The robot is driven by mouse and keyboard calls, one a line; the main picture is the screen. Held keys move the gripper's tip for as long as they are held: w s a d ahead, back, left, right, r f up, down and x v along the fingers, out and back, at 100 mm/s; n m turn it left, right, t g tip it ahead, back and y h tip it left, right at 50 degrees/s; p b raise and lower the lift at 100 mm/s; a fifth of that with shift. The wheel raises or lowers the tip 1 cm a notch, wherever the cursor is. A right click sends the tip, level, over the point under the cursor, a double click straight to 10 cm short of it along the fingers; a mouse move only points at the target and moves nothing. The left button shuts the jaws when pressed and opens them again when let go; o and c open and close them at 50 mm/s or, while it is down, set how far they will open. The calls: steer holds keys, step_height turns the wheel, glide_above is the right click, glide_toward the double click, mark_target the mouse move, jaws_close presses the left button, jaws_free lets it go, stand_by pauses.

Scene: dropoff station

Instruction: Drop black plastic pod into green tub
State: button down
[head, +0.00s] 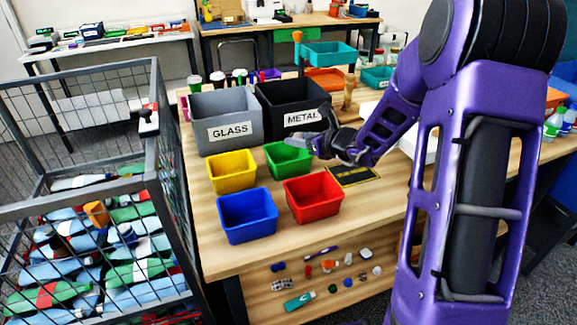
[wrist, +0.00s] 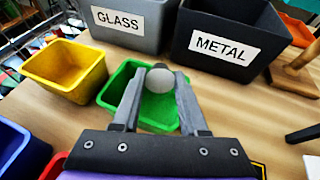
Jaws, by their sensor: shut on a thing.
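The green tub (head: 289,168) stands on the wooden table between the yellow and red tubs, with the grey GLASS and black METAL bins behind it. It also shows in the wrist view (wrist: 113,92), partly hidden by my fingers. My gripper (wrist: 160,88) is above the green tub, fingers pointing over it. It is shut on a small round pod (wrist: 159,81) held between the fingertips; its face looks light grey, with a dark edge at the top. In the head view my gripper (head: 308,142) is over the tub's right part, and the pod is not clear there.
Nearby are the yellow tub (head: 232,174), blue tub (head: 247,222), red tub (head: 314,203), GLASS bin (head: 228,133) and METAL bin (head: 300,119). A wire cage (head: 163,185) full of bottles stands left of the table. A wooden stand (wrist: 294,76) is at the right.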

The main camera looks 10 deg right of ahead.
steer(key=shift+f+b, duration=0.6)
steer(key=shift+f, duration=0.8)
steer(key=shift+c, duration=1.8)
jaws_free()
steer(key=p+v, duration=0.2)
steer(key=v, duration=1.5)
steer(key=shift+r, duration=0.15)
steer(key=shift+s, duration=0.1)
